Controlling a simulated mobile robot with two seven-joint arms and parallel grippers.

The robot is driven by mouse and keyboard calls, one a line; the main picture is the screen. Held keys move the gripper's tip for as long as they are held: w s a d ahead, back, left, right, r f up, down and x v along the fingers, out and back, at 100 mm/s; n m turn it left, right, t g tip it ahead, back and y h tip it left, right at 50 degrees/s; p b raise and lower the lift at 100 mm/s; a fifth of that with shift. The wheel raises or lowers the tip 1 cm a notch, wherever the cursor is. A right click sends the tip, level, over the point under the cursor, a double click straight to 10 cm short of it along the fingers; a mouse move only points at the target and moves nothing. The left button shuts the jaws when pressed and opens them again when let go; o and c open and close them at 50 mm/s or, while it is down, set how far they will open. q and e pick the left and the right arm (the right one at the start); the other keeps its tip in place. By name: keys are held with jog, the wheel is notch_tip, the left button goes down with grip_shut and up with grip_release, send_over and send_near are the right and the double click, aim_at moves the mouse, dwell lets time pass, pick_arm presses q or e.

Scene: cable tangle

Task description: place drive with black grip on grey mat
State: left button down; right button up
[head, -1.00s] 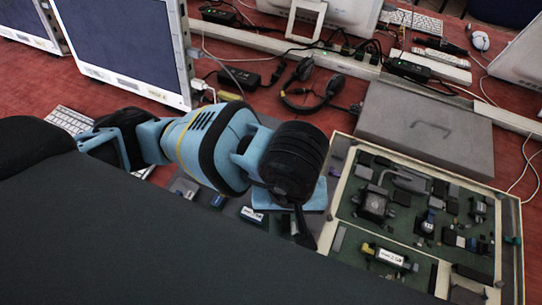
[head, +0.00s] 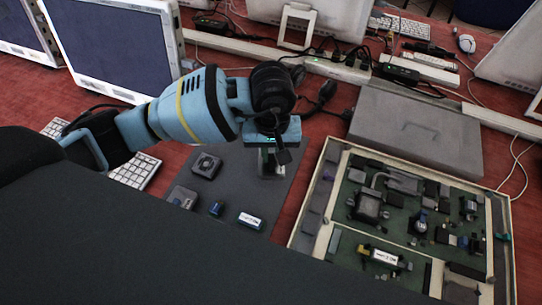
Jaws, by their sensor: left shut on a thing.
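The grey mat (head: 232,182) lies on the red table, left of the open board case. My left gripper (head: 272,164) points down over the mat's far right part. It is shut on a small dark thing, which looks like the drive with black grip; the fingers and wrist hide most of it. I cannot tell whether it touches the mat. A square fan (head: 206,166), a small blue part (head: 216,208) and a part with a white label (head: 250,221) lie on the mat. My right gripper is not in view.
The open case (head: 318,186) holds a green board with many parts, including a yellow-ended labelled part (head: 384,257). A closed grey box (head: 415,131) stands behind it. A monitor (head: 115,45), keyboard (head: 135,171) and cables (head: 325,92) surround the area. The mat's middle is clear.

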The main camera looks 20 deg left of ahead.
aim_at(271, 154)
pick_arm(q)
jog(key=shift+w, duration=0.1)
jog(key=shift+w+a, duration=0.2)
jog(key=shift+w, duration=0.05)
jog(key=shift+f, duration=1.75)
jog(key=shift+f, duration=0.1)
jog(key=shift+f, duration=0.15)
jog(key=c, duration=1.4)
grip_release()
jog(key=shift+r, duration=0.2)
notch_tip(271, 154, up, 12)
jog(key=shift+r+p, duration=0.1)
jog(key=shift+p, duration=0.2)
